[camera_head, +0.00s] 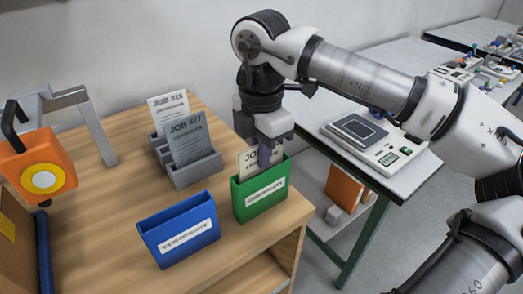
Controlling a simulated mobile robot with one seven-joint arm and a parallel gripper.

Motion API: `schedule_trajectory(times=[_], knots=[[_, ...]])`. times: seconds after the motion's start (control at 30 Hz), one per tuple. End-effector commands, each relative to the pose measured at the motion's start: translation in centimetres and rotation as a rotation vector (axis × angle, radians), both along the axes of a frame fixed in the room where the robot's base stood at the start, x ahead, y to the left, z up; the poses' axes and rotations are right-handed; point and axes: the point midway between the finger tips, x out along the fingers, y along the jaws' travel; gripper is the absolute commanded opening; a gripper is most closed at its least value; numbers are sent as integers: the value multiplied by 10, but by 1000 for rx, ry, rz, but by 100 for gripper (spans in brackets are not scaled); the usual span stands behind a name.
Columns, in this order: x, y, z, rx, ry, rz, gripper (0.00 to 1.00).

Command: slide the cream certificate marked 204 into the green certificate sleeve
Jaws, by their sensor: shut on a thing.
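A cream certificate (246,164) marked "JO…" stands upright in the mouth of the green certificate sleeve (259,197), its lower part hidden inside. The rest of its marking is covered, so I cannot read the number. My gripper (266,155) points down just over the sleeve and is shut on the certificate's upper right part. The green sleeve stands near the right edge of the wooden table. Its label reads as a certificate label.
A blue sleeve (180,231) stands to the left of the green one. Behind, a grey rack (193,173) holds grey cards marked JOB 315 and JOB 427. An orange device (40,166) and grey frame (96,128) stand at left. A balance (373,138) sits on another table.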

Motion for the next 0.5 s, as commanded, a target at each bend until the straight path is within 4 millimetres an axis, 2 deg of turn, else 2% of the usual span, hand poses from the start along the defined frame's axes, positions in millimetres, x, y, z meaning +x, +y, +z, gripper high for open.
schedule_trajectory(times=[0.27, 0.3, 0.47, 0.5], knots=[[0, 0, -10, 0, 0, 0, 0], [0, 0, -8, 0, 0, 0, 10], [0, 0, -8, 0, 0, 0, 30], [0, 0, -8, 0, 0, 0, 31]])
